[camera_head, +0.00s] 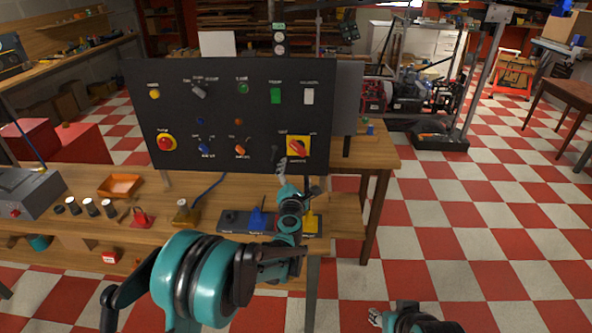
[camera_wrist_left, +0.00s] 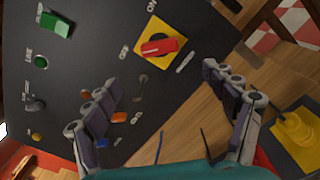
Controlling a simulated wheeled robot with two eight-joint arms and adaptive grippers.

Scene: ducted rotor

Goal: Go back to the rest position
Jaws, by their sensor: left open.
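My left gripper (camera_head: 287,170) is in front of the lower right part of the black control panel (camera_head: 225,110), just below and left of the red rotary switch (camera_head: 299,147) on its yellow plate. In the left wrist view my left gripper (camera_wrist_left: 168,92) has its fingers spread wide with nothing between them. The red switch (camera_wrist_left: 160,47) shows beyond the fingers, apart from them. The panel (camera_wrist_left: 95,65) fills the upper left there. My right gripper (camera_head: 375,317) shows only small at the bottom edge, low over the floor; its fingers are too small to read.
The wooden workbench (camera_head: 345,222) carries the panel, an orange tray (camera_head: 120,186), several small knobs and a dark base with blue and yellow levers (camera_head: 258,218) under my left arm. A grey box (camera_head: 25,193) stands at left. Checkered floor (camera_head: 480,235) is open at right.

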